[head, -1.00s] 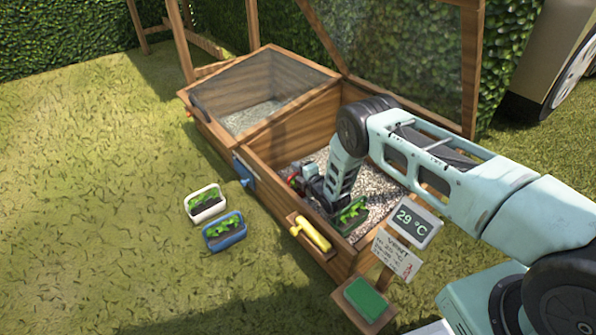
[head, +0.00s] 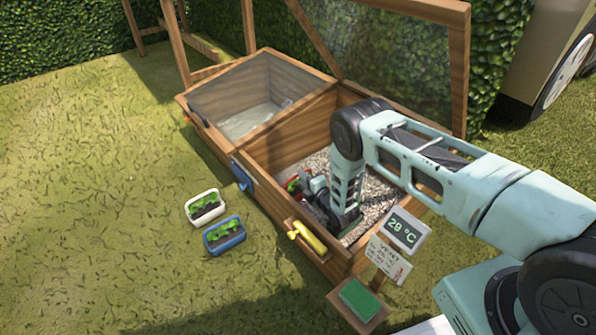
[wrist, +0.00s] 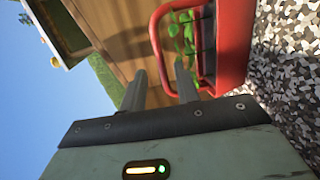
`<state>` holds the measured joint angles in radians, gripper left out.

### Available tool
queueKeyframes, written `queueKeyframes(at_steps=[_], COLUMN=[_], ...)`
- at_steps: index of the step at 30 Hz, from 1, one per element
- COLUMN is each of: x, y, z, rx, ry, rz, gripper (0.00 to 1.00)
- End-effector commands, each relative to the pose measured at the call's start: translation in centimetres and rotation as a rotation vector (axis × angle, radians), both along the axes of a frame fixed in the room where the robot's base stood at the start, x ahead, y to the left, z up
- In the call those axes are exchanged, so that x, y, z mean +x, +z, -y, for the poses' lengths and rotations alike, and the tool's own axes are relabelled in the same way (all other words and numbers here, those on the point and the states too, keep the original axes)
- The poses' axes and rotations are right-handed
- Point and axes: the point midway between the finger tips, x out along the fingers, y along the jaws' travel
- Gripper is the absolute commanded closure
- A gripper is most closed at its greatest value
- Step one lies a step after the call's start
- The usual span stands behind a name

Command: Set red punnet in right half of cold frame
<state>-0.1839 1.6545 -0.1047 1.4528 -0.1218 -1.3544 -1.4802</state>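The red punnet (head: 293,185) with green seedlings is in the open right half of the cold frame (head: 289,113), near its front wall. In the wrist view the red punnet (wrist: 237,45) looks upright, its base at or just above the gravel. My gripper (head: 312,184) reaches low into that half, mostly hidden by my arm. In the wrist view its two fingers (wrist: 160,85) are apart, close to the punnet's rim. No clear grip shows; whether the fingers touch the rim cannot be told.
A white punnet (head: 203,207) and a blue punnet (head: 224,235) stand on the grass left of the frame. The left half is under a closed mesh-like lid (head: 255,90); the right lid (head: 400,60) is raised. A display (head: 403,229) and a green pad (head: 360,299) stand at the near corner.

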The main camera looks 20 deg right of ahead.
Motion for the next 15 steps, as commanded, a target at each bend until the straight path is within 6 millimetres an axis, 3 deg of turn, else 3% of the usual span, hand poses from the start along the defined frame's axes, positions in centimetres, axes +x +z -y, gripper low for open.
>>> queueKeyframes(at_steps=[3,8,11,15], x=[-1.1,-0.7,0.3,1.2], y=[0.4,1.6,3.6,7.9], z=[0.3,-0.2,-1.4,-3.9], rx=[0.0,0.032,0.089,0.212], ry=[0.0,-0.016,-0.042,-0.101], rz=[-0.003,-0.036,-0.103,-0.254], gripper=[0.69,0.69,0.69,0.69])
